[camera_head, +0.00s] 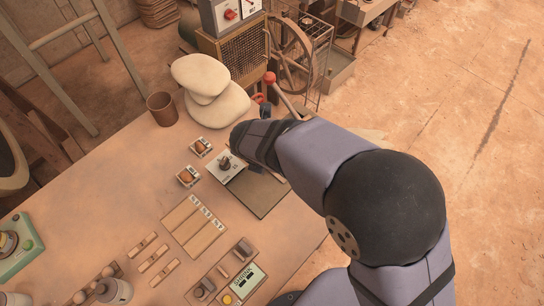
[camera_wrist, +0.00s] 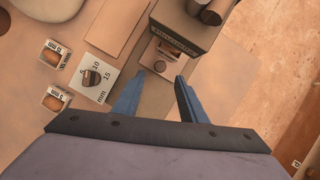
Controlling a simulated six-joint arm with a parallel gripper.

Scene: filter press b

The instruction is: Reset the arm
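My gripper (camera_wrist: 157,90) shows in the wrist view as two blue fingers spread apart, with nothing between them. It is open above the table's far right part. The fingers are mostly hidden there. A white dial plate with a dark knob (camera_head: 225,163) lies left of the wrist.
Two small cards with brown items (camera_head: 200,147) (camera_head: 188,176) lie beside the dial plate. A dark mat (camera_head: 262,196), striped board (camera_head: 194,226), brown cup (camera_head: 162,108) and pale sacks (camera_head: 212,92) share the table. A red-knobbed lever (camera_head: 270,78) and wheel (camera_head: 291,52) stand beyond. Open floor lies right.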

